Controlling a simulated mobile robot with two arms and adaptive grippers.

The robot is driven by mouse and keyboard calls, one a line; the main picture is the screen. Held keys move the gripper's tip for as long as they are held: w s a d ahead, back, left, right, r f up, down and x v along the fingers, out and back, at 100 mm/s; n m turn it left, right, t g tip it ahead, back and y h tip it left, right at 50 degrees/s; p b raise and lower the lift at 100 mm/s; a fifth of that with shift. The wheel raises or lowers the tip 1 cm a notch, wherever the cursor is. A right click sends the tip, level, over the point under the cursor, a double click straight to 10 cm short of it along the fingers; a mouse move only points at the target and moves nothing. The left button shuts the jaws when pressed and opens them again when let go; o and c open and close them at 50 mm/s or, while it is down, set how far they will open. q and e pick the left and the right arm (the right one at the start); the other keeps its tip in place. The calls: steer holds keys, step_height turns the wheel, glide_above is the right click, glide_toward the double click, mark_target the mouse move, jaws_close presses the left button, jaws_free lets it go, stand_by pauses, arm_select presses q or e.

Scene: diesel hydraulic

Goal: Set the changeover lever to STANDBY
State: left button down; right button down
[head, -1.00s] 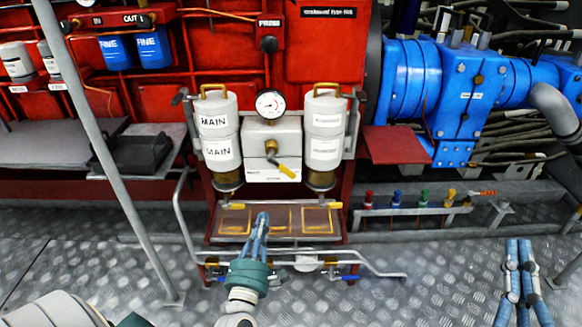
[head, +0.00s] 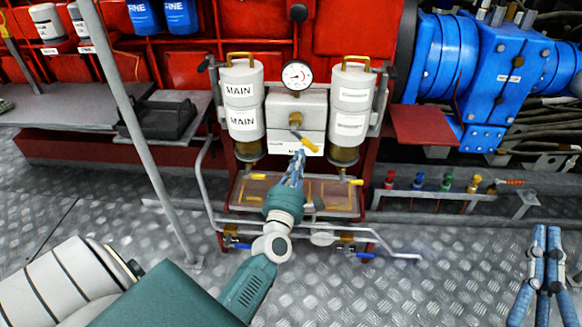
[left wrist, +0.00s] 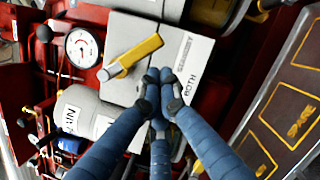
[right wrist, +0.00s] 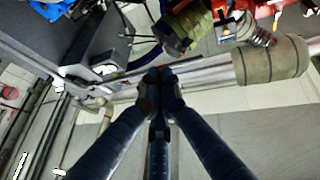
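The changeover lever has a yellow handle (head: 307,144). It sits on the front of the pale block between two white filter canisters. The handle slants down to the right in the head view. In the left wrist view the yellow handle (left wrist: 138,55) lies just beyond my fingertips, with a gap. Plate lettering there includes "BOTH" and a partly blurred word. My left gripper (head: 299,158) is just below the handle, its fingers together and empty. They also show in the left wrist view (left wrist: 161,82). My right gripper (head: 546,232) is far right, fingers together and empty.
The left canister (head: 242,105) reads MAIN; the right canister's label (head: 352,98) is unreadable. A pressure gauge (head: 297,74) sits above the block. A drip tray (head: 340,200) with small yellow handles and a grey rail (head: 203,190) lie below. A grey post (head: 135,130) stands left.

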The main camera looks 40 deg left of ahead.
arm_select(q)
steer(key=shift+w+d+r, duration=0.1)
steer(key=shift+d+r, duration=0.05)
steer(key=shift+r, duration=0.05)
arm_select(e)
steer(key=shift+w+f, duration=0.15)
steer(key=shift+f, duration=0.25)
arm_select(q)
steer(key=shift+w+d+r+n, duration=0.35)
steer(key=shift+d+r+n, duration=0.15)
steer(key=shift+n, duration=0.2)
arm_select(e)
steer(key=shift+s+a+r, duration=0.1)
steer(key=shift+s+r, duration=0.1)
steer(key=shift+r, duration=0.35)
